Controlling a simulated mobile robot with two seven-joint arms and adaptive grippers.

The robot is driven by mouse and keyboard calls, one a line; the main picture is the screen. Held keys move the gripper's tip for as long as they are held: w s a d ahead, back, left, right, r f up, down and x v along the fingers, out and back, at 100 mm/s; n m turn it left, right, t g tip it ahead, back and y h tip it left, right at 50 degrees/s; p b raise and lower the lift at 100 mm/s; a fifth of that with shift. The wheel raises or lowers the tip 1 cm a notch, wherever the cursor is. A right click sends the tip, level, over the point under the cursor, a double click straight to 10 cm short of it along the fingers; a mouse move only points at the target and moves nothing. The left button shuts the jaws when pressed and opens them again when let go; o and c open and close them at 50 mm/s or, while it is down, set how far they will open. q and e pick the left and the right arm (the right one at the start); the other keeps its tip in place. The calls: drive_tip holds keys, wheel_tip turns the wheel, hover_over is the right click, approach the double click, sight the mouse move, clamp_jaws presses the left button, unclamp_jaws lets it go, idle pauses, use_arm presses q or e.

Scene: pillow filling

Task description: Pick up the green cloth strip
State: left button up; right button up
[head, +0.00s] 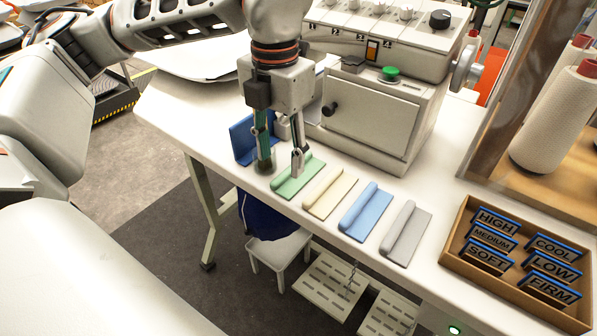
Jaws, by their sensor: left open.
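The green cloth strip (296,184) lies on the white table in the head view, at the left end of a row of strips. It has a rolled ridge along one side. My left gripper (281,170) comes down from above at its upper left end. Its jaws are open, one finger over or beside the strip and the other to the left of it. The fingers and palm hide part of the strip, and I cannot tell whether they touch it. My right gripper is not in view.
Cream (330,192), blue (364,212) and grey (405,233) strips lie to the right. A blue upright piece (242,140) is left of the gripper. A wooden tray (456,246) of labels sits at right. The table's front edge is close.

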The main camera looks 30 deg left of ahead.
sight(283, 189)
use_arm(q)
drive_tip(key=f+b, duration=0.1)
drive_tip(key=f, duration=0.5)
drive_tip(key=shift+d+f, duration=0.1)
drive_tip(key=shift+d, duration=0.1)
drive_tip(key=c, duration=0.7)
